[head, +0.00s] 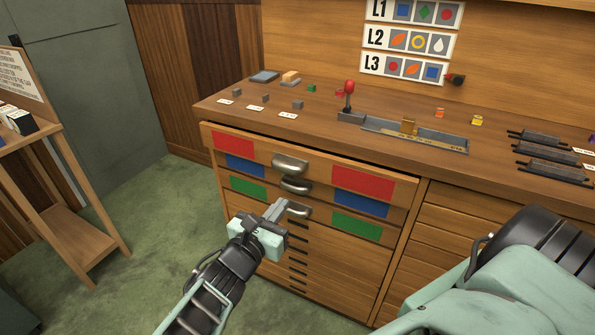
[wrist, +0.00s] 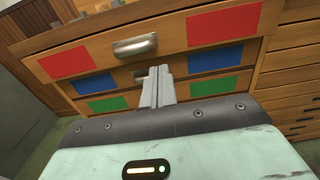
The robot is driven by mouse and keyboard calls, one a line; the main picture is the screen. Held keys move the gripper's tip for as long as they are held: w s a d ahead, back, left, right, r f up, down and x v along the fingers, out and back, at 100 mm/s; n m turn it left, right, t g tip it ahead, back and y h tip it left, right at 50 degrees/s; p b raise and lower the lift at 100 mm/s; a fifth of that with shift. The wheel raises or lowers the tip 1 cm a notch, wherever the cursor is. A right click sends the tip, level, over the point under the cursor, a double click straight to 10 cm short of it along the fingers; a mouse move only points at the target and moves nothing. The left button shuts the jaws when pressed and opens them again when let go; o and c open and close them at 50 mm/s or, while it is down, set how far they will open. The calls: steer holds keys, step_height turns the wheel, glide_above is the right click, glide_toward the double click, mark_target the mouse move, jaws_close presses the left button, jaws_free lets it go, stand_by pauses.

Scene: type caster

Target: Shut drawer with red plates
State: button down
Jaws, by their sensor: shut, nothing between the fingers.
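The drawer with red plates (head: 318,173) is the top one in the wooden cabinet, with a red plate at each end and a metal cup handle (head: 290,164) in the middle. Its front stands out a little beyond the blue-plated drawer (head: 322,190) below. In the wrist view the red-plated drawer (wrist: 170,42) spans the upper part, its handle (wrist: 135,45) above and left of my fingers. My gripper (head: 278,208) is shut and empty, in front of the lower drawers and below the red drawer's handle. In the wrist view my gripper's fingertips (wrist: 157,70) overlap the blue drawer's handle; contact cannot be told.
A green-plated drawer (head: 310,208) and several plain drawers lie below. The bench top (head: 330,140) holds small blocks, a red-knobbed lever (head: 348,92) and dark rollers. A wooden stand (head: 70,215) is at left. Green floor (head: 165,210) is clear between stand and cabinet.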

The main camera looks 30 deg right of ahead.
mark_target(311, 167)
steer(key=x, duration=1.3)
steer(key=shift+d+p, duration=0.15)
steer(key=shift+p, duration=0.15)
steer(key=shift+p+x, duration=0.75)
steer(key=shift+x, duration=1.55)
steer(key=shift+r, duration=0.1)
